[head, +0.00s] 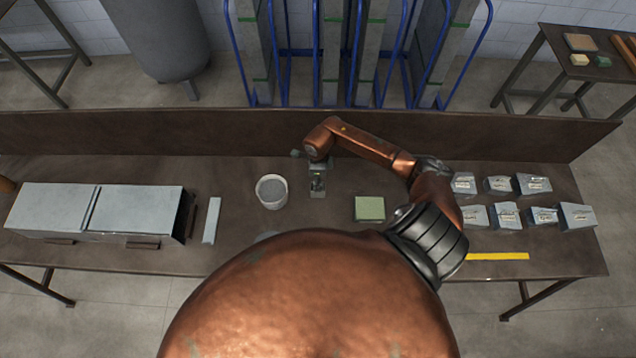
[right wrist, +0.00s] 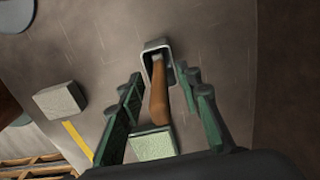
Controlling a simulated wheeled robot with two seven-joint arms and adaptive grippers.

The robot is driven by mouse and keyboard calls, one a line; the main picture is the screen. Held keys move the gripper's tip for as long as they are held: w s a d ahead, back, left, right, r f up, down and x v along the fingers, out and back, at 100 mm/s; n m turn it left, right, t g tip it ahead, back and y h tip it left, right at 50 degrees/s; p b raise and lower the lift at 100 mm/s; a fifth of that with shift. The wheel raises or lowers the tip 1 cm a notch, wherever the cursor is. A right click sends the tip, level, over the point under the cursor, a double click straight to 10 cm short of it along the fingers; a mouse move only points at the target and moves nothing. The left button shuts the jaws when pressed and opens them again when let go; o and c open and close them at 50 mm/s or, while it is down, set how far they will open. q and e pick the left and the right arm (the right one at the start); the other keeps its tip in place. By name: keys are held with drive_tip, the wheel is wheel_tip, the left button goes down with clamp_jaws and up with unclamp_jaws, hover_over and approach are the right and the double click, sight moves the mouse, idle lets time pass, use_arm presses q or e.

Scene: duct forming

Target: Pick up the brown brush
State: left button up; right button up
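The brown brush (right wrist: 158,98) shows in the right wrist view, its handle running into a grey metal bracket (right wrist: 152,46). A pale green speckled block (right wrist: 154,144) sits at the handle's other end; I cannot tell whether it is part of the brush. My right gripper (right wrist: 160,80) is open, its dark green fingers on both sides of the handle with gaps visible. In the head view my right gripper (head: 317,164) is over the small holder (head: 318,189) near the table's middle, and the brush is mostly hidden there. My left gripper is not in view.
A white bucket (head: 271,191) stands just left of the holder. A green block (head: 369,208) lies to the right. Several grey metal pieces (head: 505,215) and a yellow strip (head: 498,256) lie farther right. Grey ducts (head: 135,210) are at left. A raised board (head: 200,132) edges the table's back.

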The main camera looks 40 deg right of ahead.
drive_tip(key=shift+f, duration=0.15)
clamp_jaws()
idle(0.4)
wheel_tip(320, 180, up, 10)
drive_tip(key=b, duration=0.2)
drive_tip(key=shift+b, duration=0.35)
